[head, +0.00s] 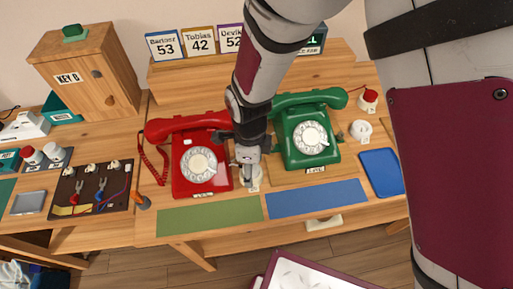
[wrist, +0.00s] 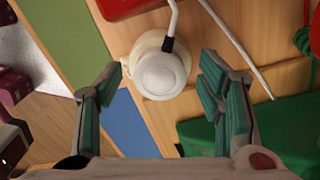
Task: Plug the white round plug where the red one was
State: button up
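A white round plug (wrist: 160,74) with a black-sleeved white cord shows in the wrist view, over a wider cream round base. In the head view it is partly hidden below my gripper (head: 246,160), at the table between the two phones. My gripper is open, with one finger pair on each side of the plug and gaps showing. The red dial phone (head: 203,165) is left of it and the green dial phone (head: 308,132) right. A red round piece (head: 370,95) on a white base stands at the right back, with a white round piece (head: 360,129) in front of it.
A green mat (head: 210,215) and a blue mat (head: 315,198) lie along the front edge. A blue tray (head: 381,172) is at the right. A dark tool board (head: 90,188) and a grey stand with red and white round pieces (head: 46,157) are at the left.

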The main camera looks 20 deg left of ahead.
jog(key=shift+r, duration=0.1)
notch_tip(320, 180, up, 12)
dwell(0.6)
jog(key=w+d+r+n+t+y, duration=0.1)
jog(key=d+r+n, duration=0.2)
jog(key=d+r, duration=0.5)
jog(key=w+d+r+n, duration=0.25)
jog(key=d+r, duration=0.25)
jog(key=d, duration=0.4)
jog(key=s+d+r+n+t, duration=0.1)
jog(key=s+d+r+n, duration=0.2)
jog(key=s+d+n, duration=0.2)
jog(key=s+d+r+n+t+h, duration=0.1)
jog(key=s+d+r+n+t, duration=0.1)
jog(key=s+d+n, duration=0.2)
jog(key=s+d, duration=0.3)
jog(key=d, duration=0.5)
jog(key=shift+d+r+n+p, duration=0.3)
jog(key=shift+r+n+p, duration=0.05)
jog(key=shift+r+p, duration=0.05)
